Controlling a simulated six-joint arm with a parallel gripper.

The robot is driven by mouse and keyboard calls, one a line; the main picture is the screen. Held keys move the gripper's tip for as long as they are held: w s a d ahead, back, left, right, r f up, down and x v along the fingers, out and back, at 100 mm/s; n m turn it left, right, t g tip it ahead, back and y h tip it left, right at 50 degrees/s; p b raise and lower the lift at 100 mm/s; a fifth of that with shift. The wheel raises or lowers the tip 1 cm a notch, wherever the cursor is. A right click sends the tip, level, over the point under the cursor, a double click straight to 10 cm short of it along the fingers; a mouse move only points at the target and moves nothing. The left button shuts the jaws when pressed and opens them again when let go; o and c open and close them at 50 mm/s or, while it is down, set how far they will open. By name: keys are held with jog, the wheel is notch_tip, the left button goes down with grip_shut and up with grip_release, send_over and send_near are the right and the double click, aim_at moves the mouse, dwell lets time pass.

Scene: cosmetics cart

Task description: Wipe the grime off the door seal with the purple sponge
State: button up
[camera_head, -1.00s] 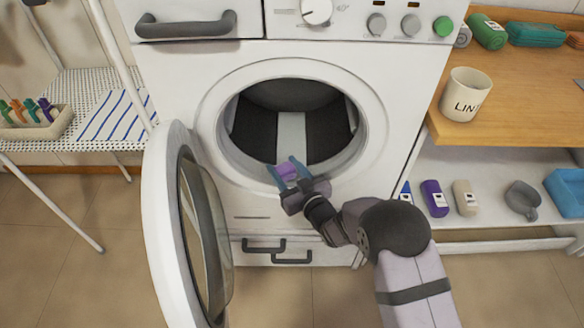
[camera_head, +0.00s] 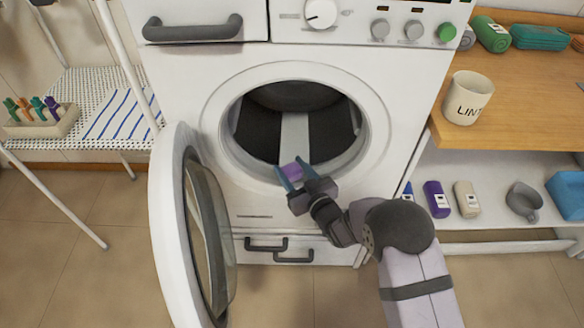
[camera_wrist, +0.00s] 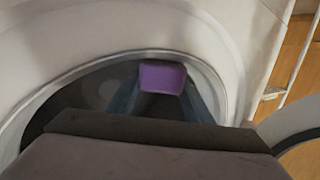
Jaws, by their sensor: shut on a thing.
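My gripper (camera_head: 297,174) is shut on the purple sponge (camera_head: 291,171), its blue fingers on either side of it, at the lower rim of the washer's round opening. In the wrist view the sponge (camera_wrist: 162,77) sits between the fingertips, in front of the dark drum opening. The door seal (camera_head: 248,167) is the grey ring around the opening. The gripper covers a lower part of it. No clear grime can be made out on the visible seal. I cannot tell whether the sponge touches the seal.
The washer door (camera_head: 177,225) stands open at the left. A wooden shelf (camera_head: 535,95) at the right holds a LINT cup (camera_head: 467,97). Bottles, a grey scoop and a blue bin (camera_head: 568,193) stand below it. A peg box (camera_head: 42,122) is on the left rack.

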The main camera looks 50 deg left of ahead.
aim_at(302, 169)
jog(key=shift+w+d+f+p, duration=0.1)
jog(key=shift+w+d+p, duration=0.2)
jog(key=shift+w+d, duration=0.65)
jog(key=shift+s+a+b, duration=0.6)
jog(key=shift+s+a, duration=0.7)
jog(key=shift+s, duration=0.05)
jog(key=w+d, duration=0.2)
jog(key=w, duration=0.1)
jog(key=shift+d, duration=0.4)
jog(key=s+a+b, duration=0.1)
jog(key=s+a, duration=0.1)
jog(key=s, duration=0.1)
jog(key=shift+a, duration=0.4)
jog(key=shift+w+d, duration=0.1)
jog(key=shift+w, duration=0.05)
jog(key=shift+w+d, duration=1.1)
jog(key=shift+w, duration=0.05)
jog(key=shift+w+d, duration=0.2)
jog(key=shift+s+r+p, duration=0.1)
jog(key=shift+r+p, duration=2.5)
jog(key=shift+r, duration=1.45)
